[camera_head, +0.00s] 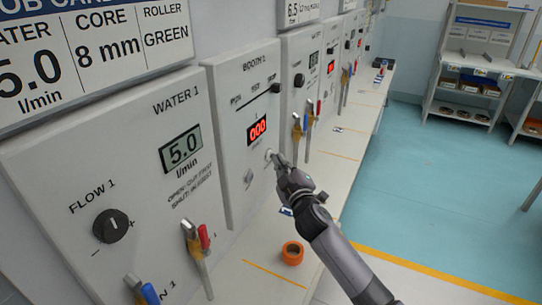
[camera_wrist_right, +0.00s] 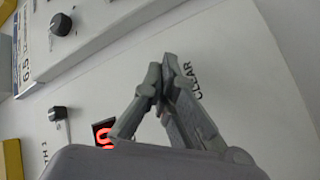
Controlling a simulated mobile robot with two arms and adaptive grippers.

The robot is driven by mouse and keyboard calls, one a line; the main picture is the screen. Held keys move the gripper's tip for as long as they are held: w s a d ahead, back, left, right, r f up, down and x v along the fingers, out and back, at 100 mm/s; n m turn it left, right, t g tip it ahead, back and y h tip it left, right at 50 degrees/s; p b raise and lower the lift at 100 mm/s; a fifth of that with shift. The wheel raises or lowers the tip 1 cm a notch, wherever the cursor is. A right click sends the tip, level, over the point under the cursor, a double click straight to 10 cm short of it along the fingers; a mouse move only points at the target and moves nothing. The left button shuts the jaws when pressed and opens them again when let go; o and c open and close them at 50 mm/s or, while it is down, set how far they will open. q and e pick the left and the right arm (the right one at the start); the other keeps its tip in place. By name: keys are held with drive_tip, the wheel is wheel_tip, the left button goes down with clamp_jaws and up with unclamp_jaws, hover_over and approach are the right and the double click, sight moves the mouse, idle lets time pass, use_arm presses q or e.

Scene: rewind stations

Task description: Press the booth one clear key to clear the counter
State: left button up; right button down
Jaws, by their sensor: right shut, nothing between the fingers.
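The booth one panel (camera_head: 228,87) is a white upright plate on the wall. Its red counter display (camera_head: 257,129) reads 000. My right gripper (camera_head: 271,156) is shut and empty, with its fingertips at the panel's lower right, where the round clear key sits. In the right wrist view my shut fingertips (camera_wrist_right: 165,85) are close to the panel beside the word CLEAR (camera_wrist_right: 194,82). The fingers hide most of the key, and I cannot tell whether it is pressed in. The counter display (camera_wrist_right: 104,133) is partly hidden there. My left gripper is not in view.
The water 1 panel (camera_head: 120,200) stands to the left, with a flow knob (camera_head: 110,226) and coloured-handled valves (camera_head: 196,240). A shelf rack (camera_head: 470,75) stands across open blue floor.

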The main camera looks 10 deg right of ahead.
drive_tip(key=shift+s+d, duration=0.4)
drive_tip(key=shift+d, duration=0.05)
drive_tip(key=shift+d, duration=0.1)
drive_tip(key=s+d+p, duration=0.1)
drive_tip(key=d, duration=0.1)
drive_tip(key=s+d+p, duration=0.1)
drive_tip(key=d, duration=0.1)
drive_tip(key=shift+s, duration=0.4)
idle(0.4)
